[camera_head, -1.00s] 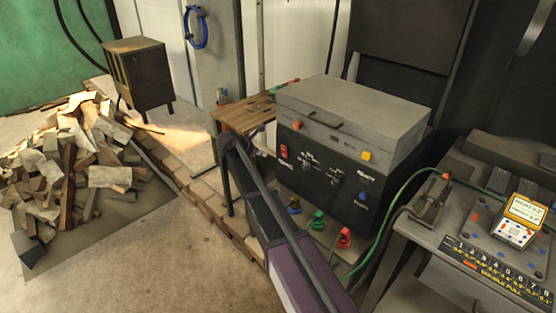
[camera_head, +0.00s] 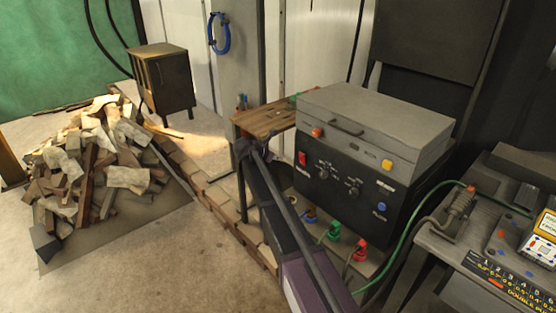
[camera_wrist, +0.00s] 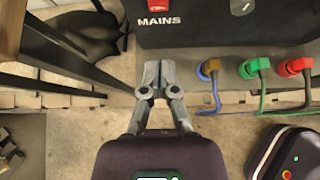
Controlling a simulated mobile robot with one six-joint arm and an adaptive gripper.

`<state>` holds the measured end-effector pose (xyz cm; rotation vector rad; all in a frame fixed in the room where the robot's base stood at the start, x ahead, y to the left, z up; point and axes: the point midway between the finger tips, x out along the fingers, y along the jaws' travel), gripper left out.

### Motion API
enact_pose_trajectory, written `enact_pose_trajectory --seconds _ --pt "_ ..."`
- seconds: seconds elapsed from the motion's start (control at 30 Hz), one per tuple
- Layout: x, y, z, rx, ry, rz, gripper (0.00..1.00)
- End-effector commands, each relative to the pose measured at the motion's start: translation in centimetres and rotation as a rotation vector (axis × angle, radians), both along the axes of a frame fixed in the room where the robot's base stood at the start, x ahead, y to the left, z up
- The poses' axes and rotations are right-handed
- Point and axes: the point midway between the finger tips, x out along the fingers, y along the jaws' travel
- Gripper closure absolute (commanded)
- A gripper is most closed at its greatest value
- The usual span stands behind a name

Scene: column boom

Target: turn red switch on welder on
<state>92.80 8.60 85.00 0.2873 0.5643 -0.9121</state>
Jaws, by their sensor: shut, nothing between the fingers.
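The welder (camera_head: 330,192) is a dark box with a grey lid, standing at centre right in the head view. Its red switch (camera_head: 302,158) is at the upper left of the front panel. In the wrist view the red switch (camera_wrist: 160,16) is at the top edge, partly cut off, above the word MAINS. My gripper (camera_wrist: 158,68) is shut and empty, its fingertips pointing toward the panel, below the MAINS lettering in the picture. In the head view my gripper (camera_head: 250,150) is small and dark, left of the switch; its fingers are hard to make out.
Blue, green and red plugs (camera_wrist: 252,68) with cables sit below the panel. A wooden table (camera_head: 268,118) stands behind my gripper. A wood pile (camera_head: 100,165) lies at left. A control desk (camera_head: 450,245) is at right.

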Motion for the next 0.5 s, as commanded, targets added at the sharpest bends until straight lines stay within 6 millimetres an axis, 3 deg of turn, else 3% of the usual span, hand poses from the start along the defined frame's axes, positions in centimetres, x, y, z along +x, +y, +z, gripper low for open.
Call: enact_pose_trajectory --seconds 0.5 --pt "3.2 -4.3 -4.1 0.0 0.0 -0.001 1.0"
